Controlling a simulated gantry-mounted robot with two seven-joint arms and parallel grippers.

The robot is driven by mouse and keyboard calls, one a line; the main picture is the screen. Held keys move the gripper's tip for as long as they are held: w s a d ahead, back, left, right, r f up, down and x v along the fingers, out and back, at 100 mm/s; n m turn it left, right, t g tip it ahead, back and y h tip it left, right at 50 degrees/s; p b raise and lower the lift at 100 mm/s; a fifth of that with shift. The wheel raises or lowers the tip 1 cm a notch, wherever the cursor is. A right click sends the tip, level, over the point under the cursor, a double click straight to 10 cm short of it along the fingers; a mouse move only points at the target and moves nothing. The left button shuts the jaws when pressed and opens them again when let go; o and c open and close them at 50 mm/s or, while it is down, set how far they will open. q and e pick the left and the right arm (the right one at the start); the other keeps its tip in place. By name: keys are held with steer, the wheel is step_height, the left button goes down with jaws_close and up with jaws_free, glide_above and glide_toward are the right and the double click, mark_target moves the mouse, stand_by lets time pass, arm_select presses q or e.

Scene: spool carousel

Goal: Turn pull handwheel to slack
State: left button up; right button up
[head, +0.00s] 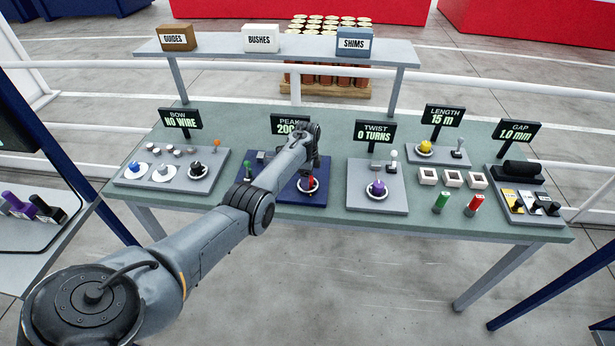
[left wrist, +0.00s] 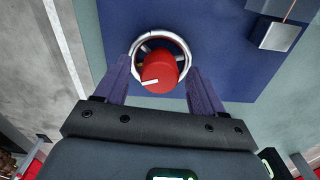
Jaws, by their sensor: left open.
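The pull handwheel is a silver ring with a red knob (head: 310,183) at its middle, on the blue panel (head: 290,193) under the PEAK sign (head: 289,124). In the left wrist view the red knob (left wrist: 160,70) has a white mark pointing left, and the silver ring (left wrist: 183,42) shows around it. My left gripper (head: 312,168) is over the handwheel. Its open fingers (left wrist: 159,68) stand on either side of the knob, with a gap seen at both sides. My arm hides part of the panel and sign. My right gripper is out of view.
A BOW panel (head: 215,183) with small knobs lies to the left. A TWIST panel (head: 360,200) with a purple knob lies to the right. A shelf (head: 285,48) with labelled boxes spans the back.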

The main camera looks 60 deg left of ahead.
arm_select(q)
steer(key=c, duration=1.1)
steer(key=shift+o, duration=0.2)
steer(key=shift+n, duration=0.3)
